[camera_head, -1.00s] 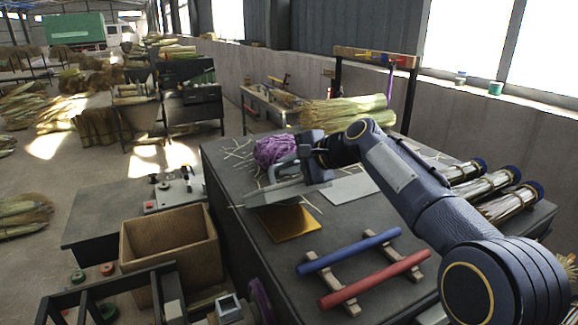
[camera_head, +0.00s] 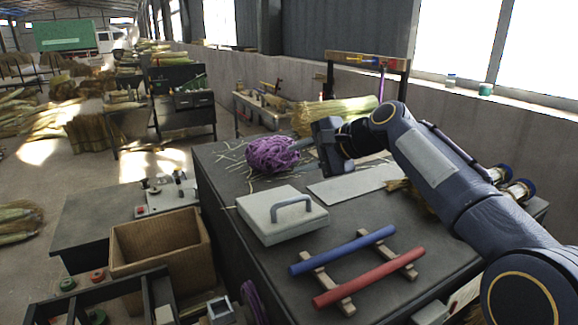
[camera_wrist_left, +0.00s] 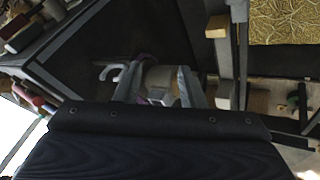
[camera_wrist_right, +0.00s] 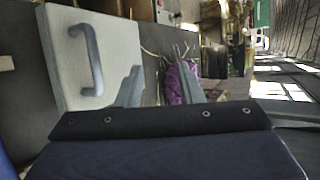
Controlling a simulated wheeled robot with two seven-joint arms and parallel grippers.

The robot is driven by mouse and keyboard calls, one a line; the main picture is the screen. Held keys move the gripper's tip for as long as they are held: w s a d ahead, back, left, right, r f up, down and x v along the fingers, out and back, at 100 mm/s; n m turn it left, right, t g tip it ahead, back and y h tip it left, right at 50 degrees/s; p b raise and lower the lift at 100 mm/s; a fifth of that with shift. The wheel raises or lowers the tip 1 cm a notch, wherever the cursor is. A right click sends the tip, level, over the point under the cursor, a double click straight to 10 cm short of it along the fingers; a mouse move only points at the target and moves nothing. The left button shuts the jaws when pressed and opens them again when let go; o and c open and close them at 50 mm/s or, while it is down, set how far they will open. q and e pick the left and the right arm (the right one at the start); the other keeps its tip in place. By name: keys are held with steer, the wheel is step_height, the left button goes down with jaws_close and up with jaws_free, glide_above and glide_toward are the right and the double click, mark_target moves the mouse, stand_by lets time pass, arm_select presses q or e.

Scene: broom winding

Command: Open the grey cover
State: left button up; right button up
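The grey cover (camera_head: 281,213) is a pale square lid with a grey arched handle (camera_head: 292,208). It lies flat on the dark table, and whatever is under it is hidden. The cover also shows at the left of the right wrist view (camera_wrist_right: 95,60). My right gripper (camera_head: 305,145) is behind and above the cover, apart from its handle, pointing at the purple twine ball (camera_head: 272,154). Its fingers (camera_wrist_right: 160,88) are spread, with the purple ball beyond them. My left gripper (camera_wrist_left: 160,85) shows only in its wrist view, fingers apart, with a pale object between or beyond them.
Blue (camera_head: 343,250) and red (camera_head: 368,277) rods lie on wooden rests in front of the cover. A flat pale plate (camera_head: 352,183) lies to its right. A straw bundle (camera_head: 335,113) is behind. A cardboard box (camera_head: 160,245) stands left of the table.

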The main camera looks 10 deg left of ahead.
steer(key=shift+s+d+r, duration=0.2)
steer(key=shift+d, duration=0.15)
